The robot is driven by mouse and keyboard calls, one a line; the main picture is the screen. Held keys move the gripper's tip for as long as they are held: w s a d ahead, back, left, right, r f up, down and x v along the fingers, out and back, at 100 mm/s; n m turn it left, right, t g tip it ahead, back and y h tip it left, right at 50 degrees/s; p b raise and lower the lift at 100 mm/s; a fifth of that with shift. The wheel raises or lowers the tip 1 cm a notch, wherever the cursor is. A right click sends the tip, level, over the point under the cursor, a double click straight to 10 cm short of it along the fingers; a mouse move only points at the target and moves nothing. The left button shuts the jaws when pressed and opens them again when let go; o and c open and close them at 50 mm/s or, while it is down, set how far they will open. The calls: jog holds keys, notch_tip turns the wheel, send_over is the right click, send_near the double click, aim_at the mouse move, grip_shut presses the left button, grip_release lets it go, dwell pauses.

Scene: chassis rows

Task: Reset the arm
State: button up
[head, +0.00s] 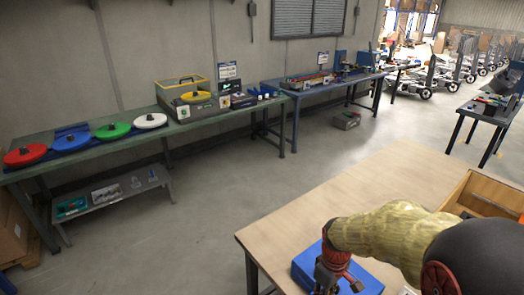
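My arm reaches in from the lower right of the head view, with a yellowish, fabric-like covered link. My gripper (328,277), red and dark, hangs from its end at the bottom of the picture. It is over or in front of a blue box (306,272) on the wooden table (345,185). I cannot tell whether it touches the box. The fingertips are small and partly cut off by the lower edge, so opening and anything held cannot be made out.
A wooden crate (482,192) stands on the table's right side, partly behind my arm. The table's far part is bare. Across open floor (200,225), a green bench (95,158) along the wall holds coloured discs.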

jog(key=s+r+m+t, duration=0.3)
jog(key=s+r, duration=0.4)
jog(key=r, duration=0.5)
jog(key=s+r+m+t, duration=0.3)
jog(key=s+r, duration=0.4)
jog(key=r, duration=0.4)
jog(key=shift+s+a+r+m, duration=0.2)
jog(key=shift+r+m, duration=0.15)
jog(key=shift+m, duration=0.25)
jog(key=shift+o, duration=0.5)
jog(key=shift+w, duration=0.1)
